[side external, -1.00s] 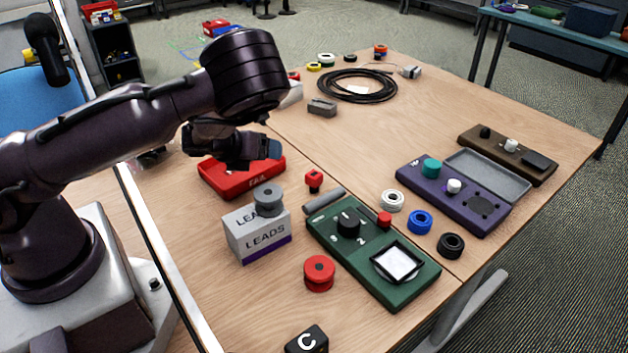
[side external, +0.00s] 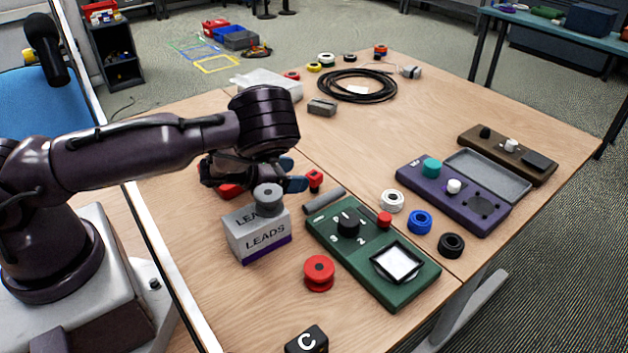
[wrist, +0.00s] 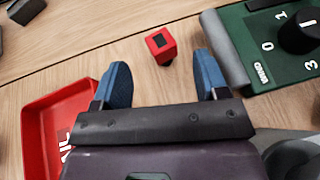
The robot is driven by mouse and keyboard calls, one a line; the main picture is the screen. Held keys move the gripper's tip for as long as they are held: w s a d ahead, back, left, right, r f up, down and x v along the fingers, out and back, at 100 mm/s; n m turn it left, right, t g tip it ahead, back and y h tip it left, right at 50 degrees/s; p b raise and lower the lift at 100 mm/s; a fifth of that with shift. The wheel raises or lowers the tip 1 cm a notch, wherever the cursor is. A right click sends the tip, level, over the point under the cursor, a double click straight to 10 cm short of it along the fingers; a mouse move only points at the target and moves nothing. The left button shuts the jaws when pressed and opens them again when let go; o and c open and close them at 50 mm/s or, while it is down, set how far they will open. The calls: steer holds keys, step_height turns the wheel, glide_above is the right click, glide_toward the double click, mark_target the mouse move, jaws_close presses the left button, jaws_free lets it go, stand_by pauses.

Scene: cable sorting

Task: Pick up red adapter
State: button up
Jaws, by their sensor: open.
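The red adapter (side external: 314,179) is a small red block with a dark socket in its face. It stands on the wooden table, left of the green meter's grey-edged end. In the wrist view the red adapter (wrist: 161,45) lies beyond my fingertips, between their lines and nearer the right finger. My gripper (side external: 294,172) is low over the table beside the adapter, its blue fingertips apart. In the wrist view my gripper (wrist: 163,75) is open, with nothing between the fingers.
A red tray (wrist: 50,120) is close on the left in the wrist view. The green meter (side external: 375,250) is close on the adapter's right. A LEADS box (side external: 260,238) with a grey spool (side external: 267,200) on top stands in front of my gripper. Table behind the adapter is clear.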

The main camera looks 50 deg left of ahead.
mark_target(311, 175)
steer(key=x, duration=0.6)
steer(key=shift+c, duration=0.4)
steer(key=c, duration=1.1)
